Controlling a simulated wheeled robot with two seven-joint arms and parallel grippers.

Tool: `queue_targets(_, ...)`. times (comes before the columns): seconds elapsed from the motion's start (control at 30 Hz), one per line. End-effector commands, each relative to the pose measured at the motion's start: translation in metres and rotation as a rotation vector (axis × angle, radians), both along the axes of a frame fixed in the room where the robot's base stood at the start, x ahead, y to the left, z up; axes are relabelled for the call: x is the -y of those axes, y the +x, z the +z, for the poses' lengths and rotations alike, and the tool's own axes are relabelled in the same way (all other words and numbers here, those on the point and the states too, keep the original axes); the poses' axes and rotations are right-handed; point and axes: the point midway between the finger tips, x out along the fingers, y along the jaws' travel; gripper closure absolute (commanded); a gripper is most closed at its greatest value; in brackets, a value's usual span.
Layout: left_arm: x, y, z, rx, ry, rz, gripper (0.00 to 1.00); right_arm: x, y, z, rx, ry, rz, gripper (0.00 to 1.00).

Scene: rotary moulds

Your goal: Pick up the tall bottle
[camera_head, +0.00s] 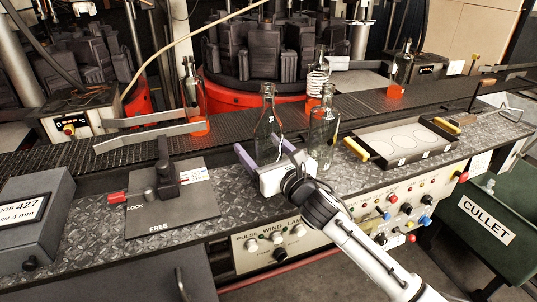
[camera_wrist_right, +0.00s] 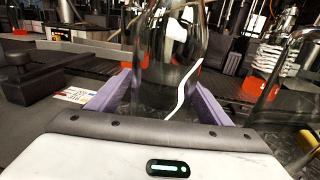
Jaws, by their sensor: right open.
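A tall clear glass bottle (camera_head: 266,130) stands upright on the diamond-plate bench, with a white wavy line down its side. My right gripper (camera_head: 267,151) is open at its lower part, with one purple finger on each side. In the right wrist view the bottle (camera_wrist_right: 165,55) rises between the fingers; its top is out of frame, and I cannot tell if the fingers touch it. A second clear bottle (camera_head: 324,135) of similar height stands just right of the gripper. It shows at the right edge of the wrist view (camera_wrist_right: 291,85). My left gripper is not in view.
Bottles with glowing orange bases (camera_head: 193,100) stand on the dark conveyor (camera_head: 240,112) behind. A shallow tray with outlines (camera_head: 447,144) lies right. A lever plate (camera_head: 150,218) and a grey box (camera_head: 30,222) lie left. A green cullet bin (camera_head: 487,232) stands at the right.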

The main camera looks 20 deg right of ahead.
Motion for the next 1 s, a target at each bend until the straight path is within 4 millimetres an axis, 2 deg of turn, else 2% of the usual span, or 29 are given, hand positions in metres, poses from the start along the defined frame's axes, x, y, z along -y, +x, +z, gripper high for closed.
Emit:
queue_targets(0.1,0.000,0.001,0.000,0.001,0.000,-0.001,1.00,0.000,0.000,0.000,0.001,0.000,0.000,0.29)
queue_targets(0.43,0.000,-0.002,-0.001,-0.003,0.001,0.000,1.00,0.000,0.000,0.000,0.001,0.000,0.000,0.85)
queue_targets(0.73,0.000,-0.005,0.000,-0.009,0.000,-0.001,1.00,0.000,0.000,0.009,0.008,-0.002,0.002,0.85)
queue_targets(0.87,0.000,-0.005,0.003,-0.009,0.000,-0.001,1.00,0.000,0.000,0.030,0.012,-0.003,0.002,0.85)
queue_targets(1.0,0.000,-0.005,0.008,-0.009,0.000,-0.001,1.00,0.000,0.000,0.060,0.012,-0.005,0.002,0.85)
